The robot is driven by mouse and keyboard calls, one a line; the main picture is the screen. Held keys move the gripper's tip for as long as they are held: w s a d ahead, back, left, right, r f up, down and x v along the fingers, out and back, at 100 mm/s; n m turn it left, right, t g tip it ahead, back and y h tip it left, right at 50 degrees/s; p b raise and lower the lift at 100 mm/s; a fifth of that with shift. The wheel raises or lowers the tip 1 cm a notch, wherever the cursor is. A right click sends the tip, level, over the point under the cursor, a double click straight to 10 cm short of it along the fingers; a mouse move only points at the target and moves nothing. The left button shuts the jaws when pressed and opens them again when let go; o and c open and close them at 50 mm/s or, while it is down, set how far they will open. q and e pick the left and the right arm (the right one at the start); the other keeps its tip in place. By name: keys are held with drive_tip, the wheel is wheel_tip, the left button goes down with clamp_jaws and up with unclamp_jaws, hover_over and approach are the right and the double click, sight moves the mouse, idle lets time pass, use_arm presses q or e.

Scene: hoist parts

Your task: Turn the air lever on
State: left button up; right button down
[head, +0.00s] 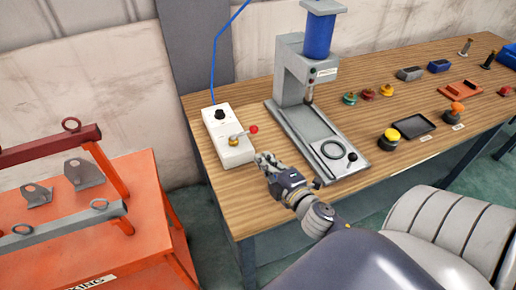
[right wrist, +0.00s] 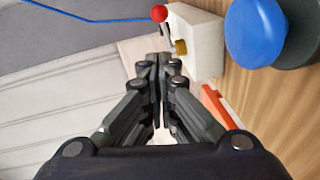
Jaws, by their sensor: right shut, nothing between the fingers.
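The air lever (head: 243,133) has a red ball end and a brass base, on a white control box (head: 225,150) with a black knob, at the table's left end. Its lever points to the right in the head view. My right gripper (head: 262,158) is shut and empty, just in front and right of the box. In the right wrist view, the shut fingers (right wrist: 160,60) are beside the white box (right wrist: 197,42), with the red ball (right wrist: 159,13) beyond the fingertips. I cannot tell whether the fingers touch the box. My left gripper does not show.
A grey press (head: 295,85) with a blue cylinder (head: 319,35) stands right of the box. Buttons, trays and small parts lie farther right on the wooden table (head: 215,182). A blue hose (head: 213,70) rises from the box. An orange cart (head: 150,215) stands at left.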

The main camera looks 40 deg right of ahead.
drive_tip(key=d+n+y, duration=0.1)
drive_tip(key=d+r+n+t+y+b, duration=0.1)
drive_tip(key=s+d+r+y+b, duration=0.1)
drive_tip(key=shift+d+n+t+y, duration=0.25)
drive_tip(key=shift+n+t+y, duration=0.05)
drive_tip(key=shift+n+y, duration=0.1)
drive_tip(key=s+d+f+n+g+y, duration=0.1)
drive_tip(key=s+d+n+g+y+b, duration=0.1)
drive_tip(key=y, duration=0.1)
drive_tip(key=shift+d+f, duration=0.35)
drive_tip(key=shift+f, duration=0.05)
drive_tip(key=shift+w+a, duration=0.1)
drive_tip(key=shift+w, duration=0.25)
use_arm(q)
drive_tip(key=p, duration=0.1)
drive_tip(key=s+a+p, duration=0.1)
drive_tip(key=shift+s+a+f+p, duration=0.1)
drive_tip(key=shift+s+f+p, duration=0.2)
drive_tip(key=shift+p, duration=0.1)
use_arm(e)
drive_tip(key=d+x, duration=0.2)
drive_tip(key=x, duration=1)
drive_tip(key=shift+w+d+f, duration=0.25)
drive_tip(key=shift+w+f, duration=0.05)
drive_tip(key=shift+w, duration=0.05)
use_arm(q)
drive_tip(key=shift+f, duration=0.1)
